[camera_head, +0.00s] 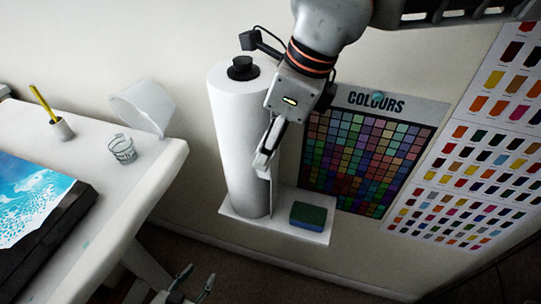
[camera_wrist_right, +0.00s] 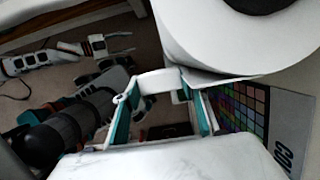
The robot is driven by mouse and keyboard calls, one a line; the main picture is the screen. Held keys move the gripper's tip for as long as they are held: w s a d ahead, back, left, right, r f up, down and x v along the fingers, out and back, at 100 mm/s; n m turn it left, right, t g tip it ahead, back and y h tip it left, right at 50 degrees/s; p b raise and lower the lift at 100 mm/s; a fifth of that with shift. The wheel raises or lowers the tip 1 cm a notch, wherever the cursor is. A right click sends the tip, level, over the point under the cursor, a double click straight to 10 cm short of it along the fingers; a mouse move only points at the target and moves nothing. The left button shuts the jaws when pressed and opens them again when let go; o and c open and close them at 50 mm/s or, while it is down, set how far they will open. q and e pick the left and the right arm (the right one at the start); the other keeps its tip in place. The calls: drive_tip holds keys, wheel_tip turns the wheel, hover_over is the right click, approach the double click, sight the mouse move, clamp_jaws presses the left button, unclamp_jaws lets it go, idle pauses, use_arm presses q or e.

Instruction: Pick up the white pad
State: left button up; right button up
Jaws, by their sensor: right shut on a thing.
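My right gripper (camera_head: 266,158) comes down from the top, close against the right side of a tall white roll (camera_head: 232,130). In the right wrist view the gripper (camera_wrist_right: 156,90) has a small white piece between its fingertips, which I take to be the white pad (camera_wrist_right: 160,80). The white roll (camera_wrist_right: 235,42) is right beside it there. In the head view the pad is hard to tell apart from the pale fingers and the roll. My left gripper (camera_head: 194,284) is at the bottom edge, low over the floor, with its fingers apart and empty.
The roll stands on a small white wall shelf (camera_head: 284,229) with a green and blue sponge (camera_head: 308,216). A colour chart (camera_head: 365,150) hangs behind. At left, a white table (camera_head: 130,190) bears a tilted clear container (camera_head: 145,105), a small cup (camera_head: 122,149) and a blue artwork (camera_head: 28,200).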

wheel_tip(320, 180, up, 22)
drive_tip(key=p, duration=0.2)
drive_tip(key=s+a+r, duration=0.2)
drive_tip(key=s, duration=0.3)
drive_tip(key=shift+s, duration=0.4)
idle(1.1)
drive_tip(key=shift+r, duration=0.2)
